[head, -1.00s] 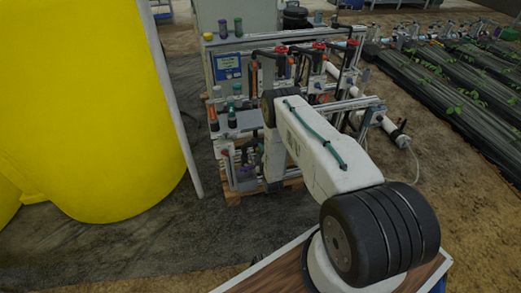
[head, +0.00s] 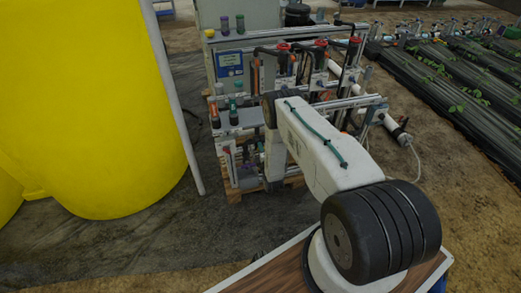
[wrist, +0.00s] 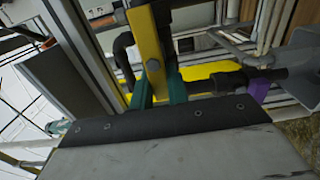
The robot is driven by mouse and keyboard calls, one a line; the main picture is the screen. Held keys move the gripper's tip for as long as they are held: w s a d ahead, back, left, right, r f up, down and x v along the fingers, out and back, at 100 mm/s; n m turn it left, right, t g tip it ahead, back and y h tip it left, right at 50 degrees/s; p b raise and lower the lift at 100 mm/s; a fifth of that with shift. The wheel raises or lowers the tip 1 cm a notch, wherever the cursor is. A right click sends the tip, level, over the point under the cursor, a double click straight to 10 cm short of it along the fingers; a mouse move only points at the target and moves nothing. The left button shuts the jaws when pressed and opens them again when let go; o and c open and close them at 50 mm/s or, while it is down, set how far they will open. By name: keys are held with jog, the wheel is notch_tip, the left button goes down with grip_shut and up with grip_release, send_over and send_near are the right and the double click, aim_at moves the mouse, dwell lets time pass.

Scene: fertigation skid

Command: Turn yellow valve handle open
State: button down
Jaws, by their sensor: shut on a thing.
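The yellow valve handle (wrist: 145,38) shows in the wrist view as a flat yellow bar running up from the fingers to the top edge. My gripper (wrist: 157,74) has two teal fingers, shut on the lower visible part of this bar. The exact contact is partly hidden by the fingers and the dark wrist edge. In the head view my arm covers the gripper and the handle at the front of the skid.
The skid frame (head: 282,42) carries pipes, red-topped valves and a blue-faced box (head: 230,63). In the wrist view, another yellow piece (wrist: 208,70), a dark pipe fitting (wrist: 225,82) and a purple part (wrist: 258,90) lie close by. A big yellow tank (head: 90,110) stands at left.

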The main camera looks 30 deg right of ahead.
jog(key=c, duration=1.4)
grip_release()
jog(key=shift+o, duration=0.2)
jog(key=shift+s, duration=0.1)
jog(key=v, duration=0.7)
jog(key=shift+s+a, duration=0.2)
jog(key=shift+s, duration=0.15)
